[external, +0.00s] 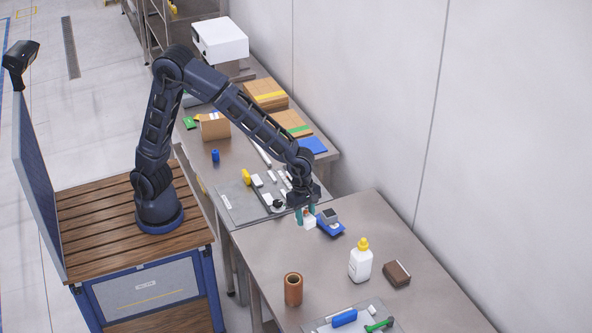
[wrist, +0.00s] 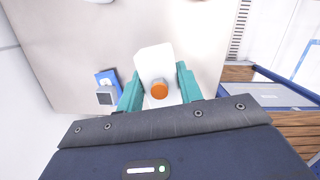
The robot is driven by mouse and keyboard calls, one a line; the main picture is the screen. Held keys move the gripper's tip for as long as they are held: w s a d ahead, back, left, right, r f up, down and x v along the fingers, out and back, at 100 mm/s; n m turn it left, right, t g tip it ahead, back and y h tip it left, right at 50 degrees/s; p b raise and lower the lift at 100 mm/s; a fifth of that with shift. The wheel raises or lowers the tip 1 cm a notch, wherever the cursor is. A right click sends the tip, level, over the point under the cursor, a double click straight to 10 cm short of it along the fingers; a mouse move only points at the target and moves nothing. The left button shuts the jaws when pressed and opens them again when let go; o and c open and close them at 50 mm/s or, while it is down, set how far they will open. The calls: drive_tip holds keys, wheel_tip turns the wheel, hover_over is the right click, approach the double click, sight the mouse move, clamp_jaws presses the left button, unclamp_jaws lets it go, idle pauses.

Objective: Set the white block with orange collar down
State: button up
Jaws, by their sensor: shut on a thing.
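The white block with orange collar (external: 309,223) is between the teal fingers of my gripper (external: 305,212), which is shut on it. In the wrist view the white block (wrist: 153,58) sticks out past the fingertips of my gripper (wrist: 159,84), and its round orange part faces the camera. The block is over the left rear part of the near metal table (external: 290,256). I cannot tell whether its underside touches the table.
A blue item with a grey block (external: 331,222) lies just right of my gripper. A copper-coloured cup (external: 293,289), a white bottle with yellow cap (external: 360,262) and a brown box (external: 397,273) stand nearer the front. Bare tabletop lies between them and my gripper.

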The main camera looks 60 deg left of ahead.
drive_tip(key=w+a+n, duration=0.2)
drive_tip(key=w+a, duration=0.1)
drive_tip(key=w, duration=0.6)
drive_tip(key=w+a+n, duration=0.1)
drive_tip(key=w+a, duration=0.1)
drive_tip(key=w, duration=0.8)
drive_tip(key=n+t, duration=0.1)
drive_tip(key=n, duration=0.2)
hover_over(367, 210)
drive_tip(key=shift+y, duration=0.3)
drive_tip(key=f, duration=2)
drive_tip(key=shift+s+a+f, duration=0.15)
drive_tip(key=shift+s+a, duration=0.05)
drive_tip(key=shift+a, duration=0.1)
drive_tip(key=shift+f, duration=0.1)
drive_tip(key=o, duration=1)
drive_tip(key=shift+o, duration=0.2)
